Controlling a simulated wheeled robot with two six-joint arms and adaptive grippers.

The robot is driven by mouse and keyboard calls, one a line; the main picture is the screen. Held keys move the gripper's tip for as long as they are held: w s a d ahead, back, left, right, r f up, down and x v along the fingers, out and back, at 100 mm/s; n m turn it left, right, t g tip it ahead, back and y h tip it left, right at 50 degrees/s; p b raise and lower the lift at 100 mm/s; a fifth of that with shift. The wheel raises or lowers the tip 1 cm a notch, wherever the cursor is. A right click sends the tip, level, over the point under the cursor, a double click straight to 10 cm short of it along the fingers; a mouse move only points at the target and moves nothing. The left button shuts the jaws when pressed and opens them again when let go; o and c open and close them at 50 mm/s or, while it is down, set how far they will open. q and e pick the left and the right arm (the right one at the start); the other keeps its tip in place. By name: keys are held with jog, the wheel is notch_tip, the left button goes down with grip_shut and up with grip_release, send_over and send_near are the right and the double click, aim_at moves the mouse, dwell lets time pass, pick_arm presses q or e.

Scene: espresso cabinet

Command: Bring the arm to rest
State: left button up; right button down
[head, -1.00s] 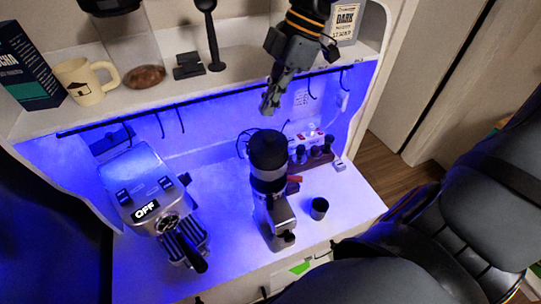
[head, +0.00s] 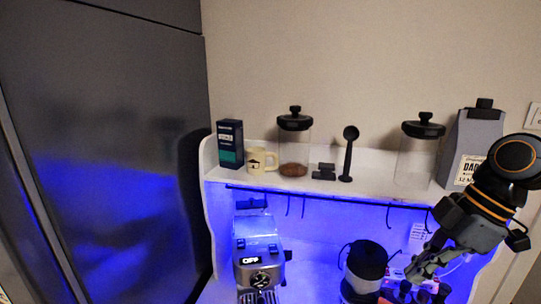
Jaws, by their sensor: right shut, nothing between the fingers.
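My right gripper (head: 424,268) is in the lower right of the head view. It is shut and empty, with its fingers pointing down and to the left. It hangs in front of the right part of the shelf, to the right of the black-topped grinder (head: 366,262). My left gripper is not in view.
The espresso machine (head: 260,262) stands at lower left in the blue-lit cabinet. On the shelf (head: 325,189) are a dark box (head: 230,145), a mug (head: 262,161), a jar (head: 294,140), a black scoop (head: 348,153), another jar (head: 415,152) and a grey bag (head: 474,140).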

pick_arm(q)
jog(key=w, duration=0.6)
pick_arm(e)
jog(key=s+f+m+h+b, duration=0.25)
jog(key=f+m, duration=0.25)
jog(key=f, duration=1.6)
jog(key=s+d+f+m+t+h+b, duration=0.1)
jog(key=s+f+m+b, duration=0.3)
jog(key=f, duration=1.6)
jog(key=s+f+m+h+p, duration=0.15)
jog(key=f+m, duration=0.45)
jog(key=f, duration=1.5)
pick_arm(q)
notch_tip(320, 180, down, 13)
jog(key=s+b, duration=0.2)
jog(key=b, duration=0.6)
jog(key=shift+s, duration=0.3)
pick_arm(e)
jog(key=s+f, duration=1)
jog(key=f, duration=0.4)
jog(key=s+d+f+g, duration=0.1)
jog(key=s+f, duration=0.9)
jog(key=f, duration=0.4)
jog(key=shift+s+d+f, duration=0.3)
jog(key=shift+s+f, duration=0.05)
jog(key=shift+f, duration=0.05)
